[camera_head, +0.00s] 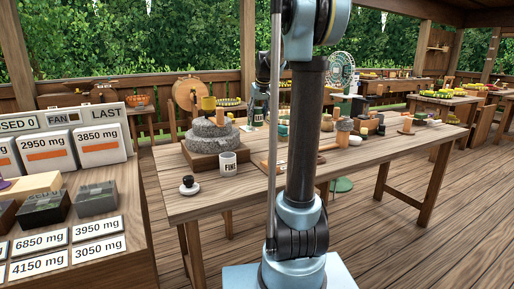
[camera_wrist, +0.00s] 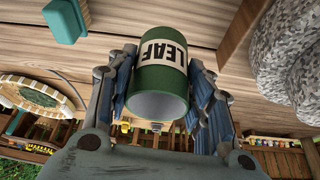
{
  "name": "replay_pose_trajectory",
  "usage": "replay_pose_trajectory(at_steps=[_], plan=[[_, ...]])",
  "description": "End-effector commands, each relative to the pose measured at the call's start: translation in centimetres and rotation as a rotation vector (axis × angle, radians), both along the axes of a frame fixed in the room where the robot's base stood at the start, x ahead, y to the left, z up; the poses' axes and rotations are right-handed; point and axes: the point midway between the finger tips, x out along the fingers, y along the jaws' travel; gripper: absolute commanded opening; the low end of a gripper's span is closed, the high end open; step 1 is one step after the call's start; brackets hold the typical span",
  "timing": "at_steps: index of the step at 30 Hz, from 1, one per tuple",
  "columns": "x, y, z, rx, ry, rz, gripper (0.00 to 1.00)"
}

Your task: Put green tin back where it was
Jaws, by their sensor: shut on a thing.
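The green tin (camera_wrist: 160,75) has a pale label reading LEAF, which appears upside down in the wrist view. Its round grey end faces the camera. My gripper (camera_wrist: 163,72) has a finger on each side of the tin and is shut on it. In the head view a small dark green shape with a pale label (camera_head: 258,113), likely the tin, shows beside my arm, over the far part of the wooden table (camera_head: 225,194). I cannot tell whether the tin touches the tabletop.
A stone mill (camera_head: 211,133) on a wooden base stands left of my arm, with a white FINE mug (camera_head: 228,163) in front. A teal block (camera_wrist: 63,20) lies near the tin. A green fan (camera_head: 341,70) stands behind. The table's front left is mostly clear.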

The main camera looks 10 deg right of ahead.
Motion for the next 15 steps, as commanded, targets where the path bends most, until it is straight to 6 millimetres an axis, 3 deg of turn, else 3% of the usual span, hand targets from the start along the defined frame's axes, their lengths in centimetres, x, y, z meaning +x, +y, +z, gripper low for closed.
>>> replay_pose_trajectory(at_steps=[10,15], plan=[[0.0,0.2,-4.7,0.0,0.0,0.003,0.22],[0.0,0.2,-5.9,0.0,0.0,0.003,0.22]])
